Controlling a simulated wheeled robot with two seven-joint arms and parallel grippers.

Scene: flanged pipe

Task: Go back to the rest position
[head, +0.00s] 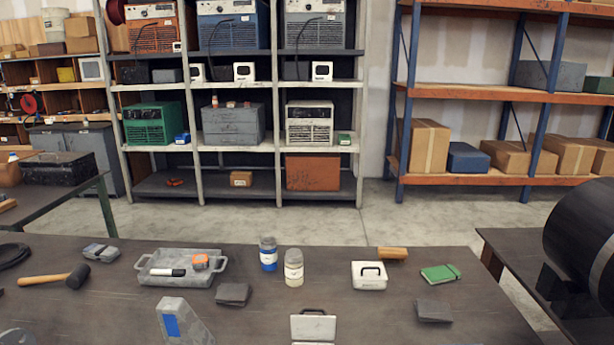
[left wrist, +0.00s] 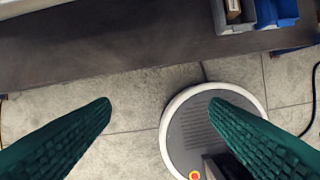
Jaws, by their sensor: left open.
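My left gripper (left wrist: 160,104) shows in the left wrist view as two green, ribbed fingers spread wide apart. My left gripper cannot be made out in the head view, and my right gripper is in neither view. A large black cylinder (head: 590,235), perhaps the pipe, lies on a dark bench at the right edge of the head view, partly cut off.
In the left wrist view, a table edge crosses the top, with a blue bin (left wrist: 275,15) at upper right.

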